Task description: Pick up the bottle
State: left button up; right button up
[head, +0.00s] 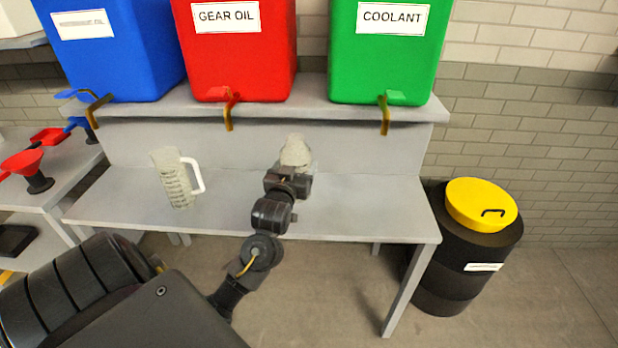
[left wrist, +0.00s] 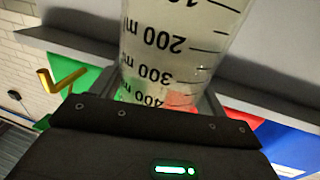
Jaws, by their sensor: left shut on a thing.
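The bottle (head: 296,151) is pale and translucent, at the middle of the grey bench in the head view. My left gripper (head: 290,176) is shut on it and hides its lower part. In the left wrist view the bottle (left wrist: 180,50) shows black volume marks, upside down in the picture, and sits between the fingers of my left gripper (left wrist: 165,100). I cannot tell whether its base touches the bench. My right gripper is in neither view.
A clear measuring jug (head: 173,180) with a white handle stands left on the bench (head: 345,210). Blue (head: 115,50), red (head: 235,60) and green (head: 385,65) tanks with taps sit on the shelf above. A black drum with a yellow lid (head: 475,200) stands right. Red and blue funnels lie far left.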

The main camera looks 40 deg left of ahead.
pick_arm(q)
jog(key=s+a+r, duration=0.1)
jog(key=s+r, duration=0.2)
jog(key=s, duration=0.5)
jog(key=shift+s+r+b, duration=0.2)
jog(key=shift+b, duration=0.2)
